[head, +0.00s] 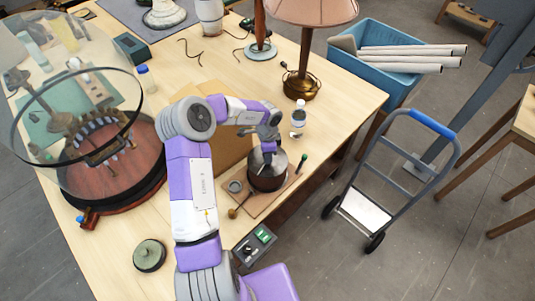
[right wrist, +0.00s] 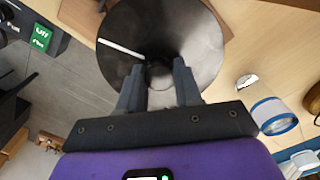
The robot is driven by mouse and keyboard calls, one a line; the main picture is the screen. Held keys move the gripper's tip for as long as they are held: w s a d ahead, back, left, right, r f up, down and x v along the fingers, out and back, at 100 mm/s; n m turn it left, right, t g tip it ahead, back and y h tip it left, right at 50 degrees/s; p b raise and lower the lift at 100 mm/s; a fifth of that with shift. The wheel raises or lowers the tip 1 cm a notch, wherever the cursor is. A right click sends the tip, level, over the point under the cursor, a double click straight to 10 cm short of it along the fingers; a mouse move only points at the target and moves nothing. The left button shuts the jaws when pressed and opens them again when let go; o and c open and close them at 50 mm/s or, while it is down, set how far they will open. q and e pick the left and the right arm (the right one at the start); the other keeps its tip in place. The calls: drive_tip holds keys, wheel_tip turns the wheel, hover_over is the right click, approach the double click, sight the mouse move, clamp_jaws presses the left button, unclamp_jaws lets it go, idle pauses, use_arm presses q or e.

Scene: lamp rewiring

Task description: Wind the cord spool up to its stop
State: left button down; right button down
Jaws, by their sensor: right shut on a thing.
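The cord spool (head: 267,181) is a dark round drum standing on a small wooden board (head: 262,205) near the table's right edge. In the right wrist view its dark, dished top (right wrist: 205,35) fills the upper middle, with a white line on its left part. My right gripper (head: 268,146) is above the spool. In the right wrist view its two fingers (right wrist: 158,82) are shut on the small knob (right wrist: 160,70) at the centre of the spool top. Whether cord is on the drum cannot be told. My left gripper is not in view.
A control box (head: 255,243) sits at the front edge. A bottle (head: 298,119) and lamp (head: 300,82) stand behind. A glass-domed machine (head: 95,160) takes up the left.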

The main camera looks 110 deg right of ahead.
drive_tip(key=shift+m, duration=0.9)
drive_tip(key=c, duration=0.8)
unclamp_jaws()
drive_tip(key=shift+o, duration=0.2)
drive_tip(key=shift+r, duration=3.85)
